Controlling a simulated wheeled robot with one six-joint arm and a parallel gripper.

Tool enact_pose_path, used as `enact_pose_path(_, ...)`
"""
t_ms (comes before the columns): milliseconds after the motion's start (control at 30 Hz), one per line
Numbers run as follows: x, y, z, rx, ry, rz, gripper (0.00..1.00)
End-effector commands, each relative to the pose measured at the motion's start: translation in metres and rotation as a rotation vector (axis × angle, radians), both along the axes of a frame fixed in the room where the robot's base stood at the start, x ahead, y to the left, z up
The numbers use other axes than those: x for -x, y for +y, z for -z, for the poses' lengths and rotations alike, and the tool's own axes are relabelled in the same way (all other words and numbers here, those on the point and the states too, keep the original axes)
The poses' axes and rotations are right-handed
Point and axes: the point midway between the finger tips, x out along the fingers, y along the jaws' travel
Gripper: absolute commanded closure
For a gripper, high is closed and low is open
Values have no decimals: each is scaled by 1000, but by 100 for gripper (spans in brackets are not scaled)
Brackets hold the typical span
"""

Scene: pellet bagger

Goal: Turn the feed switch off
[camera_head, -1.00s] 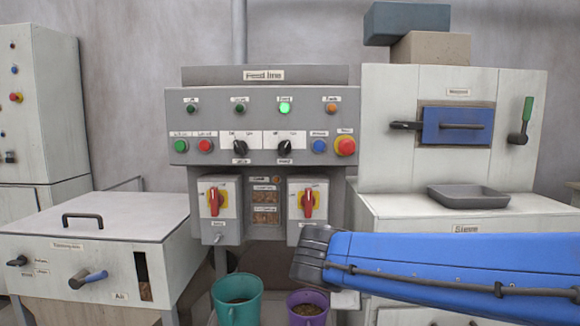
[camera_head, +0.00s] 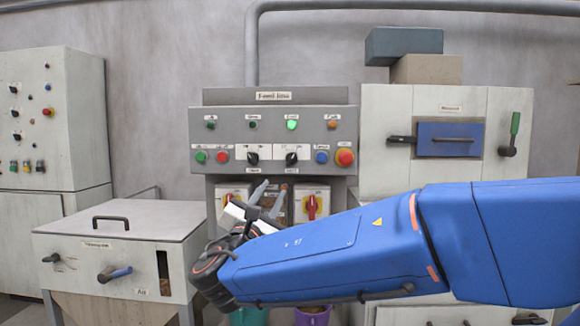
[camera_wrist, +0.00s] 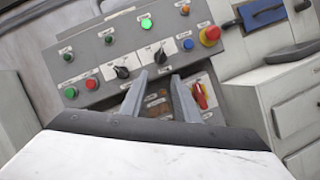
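The grey Feed line panel (camera_head: 275,140) stands upright in the middle of the head view. Below are two red-handled rotary switches on yellow plates, left (camera_head: 229,198) and right (camera_head: 312,207); the right handle points vertically. The small labels are too blurred to tell which is the feed switch. My gripper (camera_head: 268,198) is in front of the lower switches, partly hiding the left one. In the wrist view my gripper (camera_wrist: 160,80) is open and empty, its fingers below the selectors.
A green lamp (camera_head: 292,125) is lit on the panel. Near the selectors are a blue button (camera_head: 321,157) and a red mushroom button (camera_head: 344,157). A low cabinet (camera_head: 120,225) stands left, and a machine with a blue door (camera_head: 451,140) stands right.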

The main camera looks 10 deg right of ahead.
Motion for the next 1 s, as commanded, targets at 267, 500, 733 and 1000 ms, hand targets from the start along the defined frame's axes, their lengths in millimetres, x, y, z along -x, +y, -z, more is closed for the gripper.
enact_pose_path(267,-31,-20,-13,-3,-1,5,71)
enact_pose_path(500,-63,-38,-25,-3,2,4,71)
enact_pose_path(733,-95,-56,-37,-2,2,4,71)
enact_pose_path(1000,-125,-73,-50,-3,1,3,71)
